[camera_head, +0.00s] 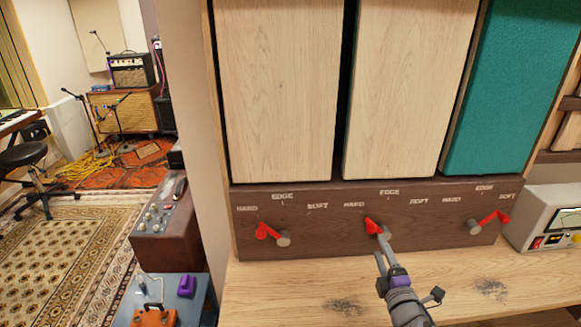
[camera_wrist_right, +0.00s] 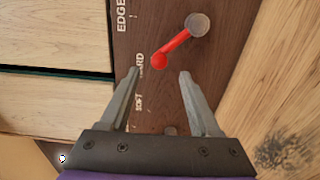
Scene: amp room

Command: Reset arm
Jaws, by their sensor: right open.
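My right gripper (camera_head: 383,245) reaches up from the lower right to the middle red lever (camera_head: 371,225) on the dark brown wooden panel (camera_head: 330,243). The right wrist view shows the gripper (camera_wrist_right: 160,73) open and empty. Its two grey fingers point at a red lever (camera_wrist_right: 176,47) with a round grey hub (camera_wrist_right: 198,24). The lever's red tip lies just beyond and between the fingertips, with no clear contact. In the head view the gripper covers part of the middle lever's hub. My left gripper is not in view.
A left red lever (camera_head: 268,232) and a right red lever (camera_head: 492,220) sit on the same panel, under HARD, EDGE and SOFT labels. Two light wood panels (camera_head: 280,90) and a teal panel (camera_head: 510,90) stand above. A beige device (camera_head: 545,217) is at right. The wooden tabletop (camera_head: 290,285) in front is clear.

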